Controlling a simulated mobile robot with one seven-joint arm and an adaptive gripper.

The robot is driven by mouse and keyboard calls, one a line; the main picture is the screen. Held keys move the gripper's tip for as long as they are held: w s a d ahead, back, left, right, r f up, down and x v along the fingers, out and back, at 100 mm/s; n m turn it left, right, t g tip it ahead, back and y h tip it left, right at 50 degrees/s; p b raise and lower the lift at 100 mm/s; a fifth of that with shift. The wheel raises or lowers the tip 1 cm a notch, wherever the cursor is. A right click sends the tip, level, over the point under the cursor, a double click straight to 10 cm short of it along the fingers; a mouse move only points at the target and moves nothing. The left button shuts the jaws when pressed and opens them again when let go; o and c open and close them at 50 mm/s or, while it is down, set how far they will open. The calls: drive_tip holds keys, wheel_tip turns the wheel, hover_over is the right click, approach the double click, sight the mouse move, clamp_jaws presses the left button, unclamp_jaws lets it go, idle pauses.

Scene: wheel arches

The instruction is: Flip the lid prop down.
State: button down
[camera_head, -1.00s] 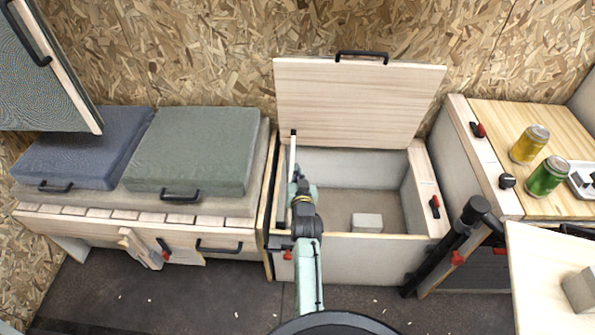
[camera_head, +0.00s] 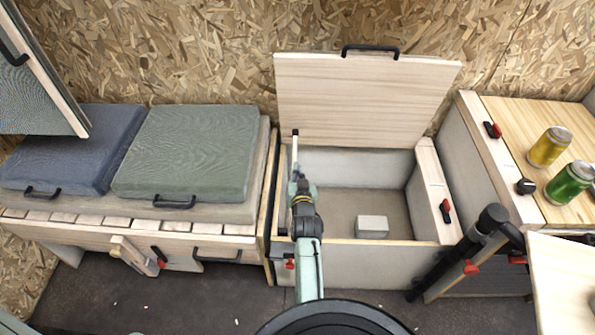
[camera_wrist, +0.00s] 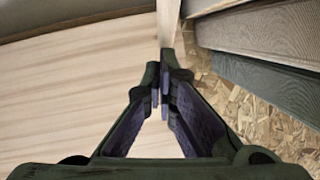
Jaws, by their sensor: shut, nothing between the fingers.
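The lid (camera_head: 365,100) of the storage box is raised and leans back near the chipboard wall. The lid prop (camera_head: 294,155), a thin pale bar with a black tip, stands upright at the box's left side, its tip at the lid's lower left. My gripper (camera_head: 298,178) is at the box's left side, close to the prop's lower part; the arm hides the prop's base. In the wrist view my gripper (camera_wrist: 161,88) is shut and empty. A pale bar (camera_wrist: 169,22) runs down to the fingertips; I cannot tell whether they touch it.
A grey block (camera_head: 372,226) lies inside the open box. A green cushion (camera_head: 185,150) and a blue one lie on the bench at left. At right stand a yellow can (camera_head: 548,147) and a green can (camera_head: 569,183). A black post (camera_head: 470,245) stands right of the box.

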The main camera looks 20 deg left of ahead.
drive_tip(key=shift+w, duration=0.1)
drive_tip(key=w+a+f+g+h, duration=0.1)
drive_tip(key=w+f+g, duration=0.4)
drive_tip(key=f, duration=0.5)
drive_tip(key=shift+a+f+h, duration=0.25)
drive_tip(key=shift+h, duration=0.25)
drive_tip(key=shift+f, duration=0.15)
drive_tip(key=s+d+r, duration=0.2)
drive_tip(key=s+r, duration=0.1)
drive_tip(key=r, duration=0.2)
drive_tip(key=s+d+r+p, duration=0.1)
drive_tip(key=s+d+r, duration=0.1)
drive_tip(key=r, duration=0.4)
drive_tip(key=shift+s+r+p, duration=0.25)
drive_tip(key=shift+s+p, duration=0.05)
drive_tip(key=shift+s, duration=0.2)
